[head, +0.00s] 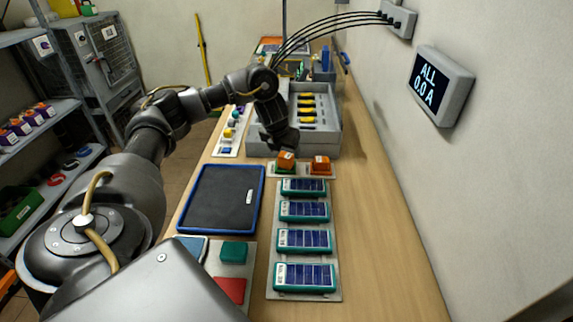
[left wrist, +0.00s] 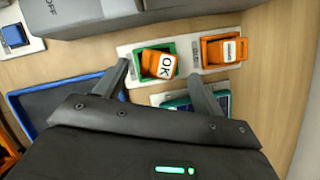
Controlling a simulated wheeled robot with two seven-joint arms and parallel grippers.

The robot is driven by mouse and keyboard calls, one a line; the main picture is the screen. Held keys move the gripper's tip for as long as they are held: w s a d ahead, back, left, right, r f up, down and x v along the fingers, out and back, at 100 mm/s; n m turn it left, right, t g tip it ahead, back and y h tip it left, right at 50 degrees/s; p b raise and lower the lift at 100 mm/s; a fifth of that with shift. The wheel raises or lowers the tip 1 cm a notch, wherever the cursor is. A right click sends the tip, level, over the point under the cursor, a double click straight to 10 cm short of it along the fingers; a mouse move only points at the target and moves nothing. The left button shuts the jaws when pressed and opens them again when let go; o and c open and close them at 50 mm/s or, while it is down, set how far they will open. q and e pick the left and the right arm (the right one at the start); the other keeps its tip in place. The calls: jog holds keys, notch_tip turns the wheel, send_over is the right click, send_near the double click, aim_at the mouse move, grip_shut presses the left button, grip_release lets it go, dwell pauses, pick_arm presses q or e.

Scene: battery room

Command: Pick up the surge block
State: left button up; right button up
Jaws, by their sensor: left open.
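Two orange blocks sit on a pale plate (left wrist: 192,50) with a small dark label beside each. The left block (left wrist: 158,64) has a white "OK" face and sits turned in a green holder (left wrist: 145,53); it also shows in the head view (head: 286,156). The right block (left wrist: 229,51) has a white label and sits in an orange holder; it also shows in the head view (head: 321,162). I cannot read which one is the surge block. My left gripper (left wrist: 160,71) is open, its fingers apart on either side of the "OK" block, holding nothing. My right gripper is not in view.
A grey box (head: 322,142) with yellow-topped slots stands just behind. Several teal-framed panels (head: 304,240) lie in front. A blue-rimmed dark tray (head: 216,200) lies left. A wall display (head: 438,85) reads "ALL 0.0 A". The bench's right strip is clear.

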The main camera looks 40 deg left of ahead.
aim_at(286, 155)
pick_arm(q)
jog(key=shift+f, duration=0.2)
jog(key=b+x, duration=0.2)
jog(key=x, duration=0.3)
jog(key=shift+a, duration=0.1)
jog(key=shift+s+r, duration=0.1)
jog(key=shift+r, duration=0.05)
jog(key=shift+c, duration=0.6)
jog(key=c, duration=1.1)
jog(key=shift+r, duration=0.45)
notch_tip(286, 155, up, 3)
jog(key=shift+f+p, duration=0.1)
jog(key=shift+p, duration=0.5)
jog(key=s+a+r+p, duration=0.1)
jog(key=s+r, duration=0.2)
jog(key=s, duration=0.1)
jog(key=s+a+r+p, duration=0.2)
jog(key=s+r, duration=0.1)
jog(key=s, duration=0.1)
jog(key=s+a+r+p, duration=0.1)
jog(key=s+r, duration=0.2)
jog(key=s, duration=0.2)
jog(key=shift+s+a+r, duration=0.1)
jog(key=shift+a+r, duration=0.05)
jog(key=shift+a, duration=0.15)
